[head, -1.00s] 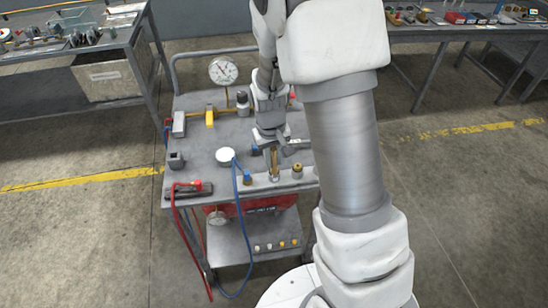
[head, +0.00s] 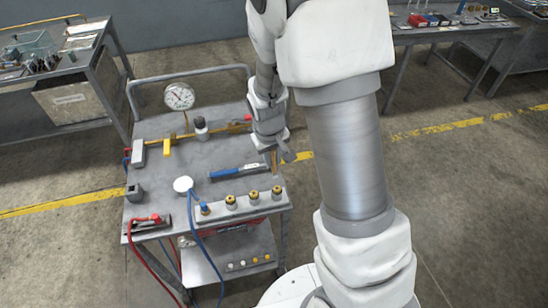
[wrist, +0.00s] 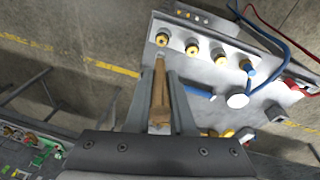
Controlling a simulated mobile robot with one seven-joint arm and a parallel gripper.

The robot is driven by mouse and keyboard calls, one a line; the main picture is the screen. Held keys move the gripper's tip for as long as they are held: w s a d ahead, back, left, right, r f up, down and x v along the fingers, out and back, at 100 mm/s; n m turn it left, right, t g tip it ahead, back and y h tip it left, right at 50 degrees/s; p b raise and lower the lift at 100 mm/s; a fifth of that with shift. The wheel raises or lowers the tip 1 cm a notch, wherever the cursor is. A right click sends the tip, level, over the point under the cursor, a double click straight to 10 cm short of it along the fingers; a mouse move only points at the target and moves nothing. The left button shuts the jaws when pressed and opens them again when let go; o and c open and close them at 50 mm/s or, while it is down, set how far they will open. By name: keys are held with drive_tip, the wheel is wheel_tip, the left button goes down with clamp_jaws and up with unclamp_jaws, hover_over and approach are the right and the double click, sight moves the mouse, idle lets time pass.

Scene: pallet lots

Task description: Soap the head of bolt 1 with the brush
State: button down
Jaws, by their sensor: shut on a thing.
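My gripper (head: 276,152) is shut on a brush with a wooden handle (wrist: 160,95), which points away from the jaws. The brush also shows in the head view (head: 274,162). Several brass bolt heads with dark centres stand in a row on a pale bar (head: 242,207) at the cart's near edge. The brush tip is close to the end bolt (head: 277,191), which shows just beyond the tip in the wrist view (wrist: 161,40). I cannot tell whether they touch, and no bolt numbers are readable.
The grey cart (head: 150,195) also carries a blue-handled tool (head: 238,172), a pressure gauge (head: 179,96), a white round cap (head: 183,184) with a blue hose and a red-handled part (head: 156,219). A blue fitting (head: 205,208) ends the bolt row. Benches stand behind.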

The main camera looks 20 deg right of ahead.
sight(275, 172)
drive_tip(key=shift+w+d+r, duration=0.1)
drive_tip(key=shift+d+r, duration=0.05)
drive_tip(key=shift+d, duration=0.2)
drive_tip(key=shift+f+b, duration=2.05)
drive_tip(key=shift+f, duration=0.95)
drive_tip(key=shift+f+b, duration=0.65)
drive_tip(key=shift+b, duration=0.1)
drive_tip(key=shift+r, duration=0.1)
drive_tip(key=shift+a, duration=0.4)
drive_tip(key=shift+d, duration=0.1)
